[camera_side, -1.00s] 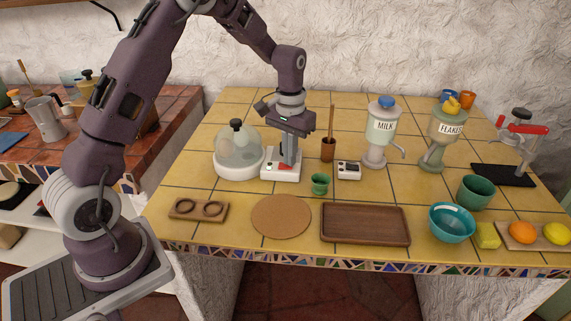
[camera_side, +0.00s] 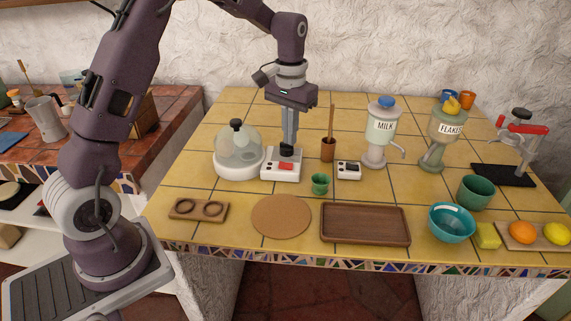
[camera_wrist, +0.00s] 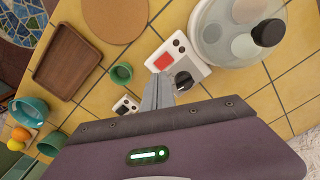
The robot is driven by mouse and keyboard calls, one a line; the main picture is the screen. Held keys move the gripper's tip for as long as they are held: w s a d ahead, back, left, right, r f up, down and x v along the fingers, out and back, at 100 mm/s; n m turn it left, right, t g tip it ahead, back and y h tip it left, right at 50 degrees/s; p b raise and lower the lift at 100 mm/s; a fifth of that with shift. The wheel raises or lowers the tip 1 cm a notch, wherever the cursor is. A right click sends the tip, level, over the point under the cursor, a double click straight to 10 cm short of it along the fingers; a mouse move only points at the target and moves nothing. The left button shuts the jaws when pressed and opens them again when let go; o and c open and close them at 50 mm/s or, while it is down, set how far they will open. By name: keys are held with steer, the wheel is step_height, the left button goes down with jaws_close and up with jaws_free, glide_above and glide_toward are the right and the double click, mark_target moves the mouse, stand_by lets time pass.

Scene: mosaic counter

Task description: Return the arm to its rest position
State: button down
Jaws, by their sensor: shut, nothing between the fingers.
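My gripper (camera_side: 288,149) is shut and empty, pointing straight down. In the side view its fingertips are above the back part of a white box with a red button (camera_side: 282,171), close to a dark knob. In the wrist view the shut fingers (camera_wrist: 158,84) show in front of that white box (camera_wrist: 193,57), with its red patch and dark knob visible beside them. I cannot tell the exact gap between fingertips and box. The rest of my arm rises up and to the left.
A glass-domed dish (camera_side: 238,155) stands close left of the box. A brown cup with a stick (camera_side: 328,150), a small white device (camera_side: 348,170) and a green cup (camera_side: 320,184) are to the right. A cork mat (camera_side: 281,216) and wooden tray (camera_side: 365,224) lie in front.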

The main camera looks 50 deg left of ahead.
steer(key=shift+r, duration=0.15)
steer(key=s+d+r+m+t, duration=0.1)
steer(key=s+d+r+t, duration=0.1)
steer(key=s+d+r, duration=0.35)
steer(key=s+d+r+m+t, duration=0.1)
steer(key=s+d+r, duration=0.1)
steer(key=s+r, duration=0.55)
steer(key=s+d+f+m+t, duration=0.1)
steer(key=s+d+t, duration=0.1)
steer(key=s, duration=1.3)
steer(key=shift+s+d+t, duration=0.15)
steer(key=shift+d+t, duration=0.15)
steer(key=shift+d, duration=0.2)
